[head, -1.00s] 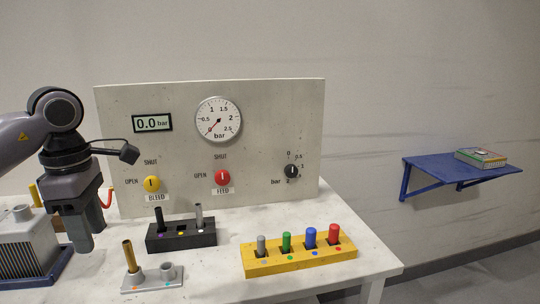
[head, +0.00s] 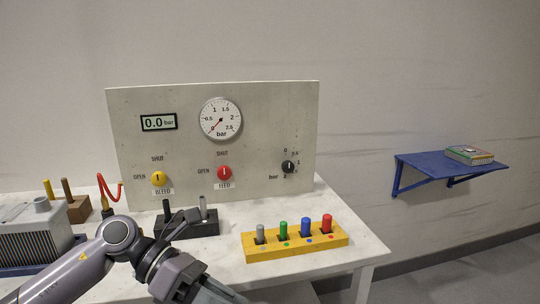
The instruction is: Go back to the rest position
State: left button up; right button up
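My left gripper (head: 212,291) is low at the bottom edge of the head view, in front of the table and pointing down to the right. Its fingertips run to the picture's edge, so I cannot see whether it is open or shut. No held object shows at it. My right gripper is not in view.
A yellow block (head: 290,246) holds grey, green, blue and red pegs. A black block (head: 203,228) holds a black and a grey peg behind my arm. A grey finned unit (head: 35,237) stands left, beside a brown block (head: 78,210). A blue shelf (head: 430,165) hangs on the right wall.

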pick_arm(q)
jog(key=s+d+r+n+t+h, duration=0.1)
jog(key=d+r+n+t+h, duration=0.1)
jog(key=d+n+h, duration=0.35)
jog(key=w+a+f+n+t+y+p, duration=0.1)
jog(key=a+f+n+t+y, duration=0.4)
jog(key=n+t, duration=0.8)
jog(key=w+a+f+n+t+y+p, duration=0.15)
jog(key=a+f+n+t+y, duration=0.4)
jog(key=n, duration=1.25)
jog(key=s+a+f+n+g+y, duration=0.2)
jog(key=s+a+f+n+g, duration=0.1)
jog(key=s+f, duration=0.4)
jog(key=s+a+f+n+g+y, duration=0.3)
jog(key=s+a+f+n, duration=0.3)
jog(key=f, duration=0.6)
jog(key=shift+s+n, duration=0.5)
jog(key=shift+n, duration=0.45)
jog(key=shift+r+g, duration=0.1)
jog(key=shift+g, duration=0.15)
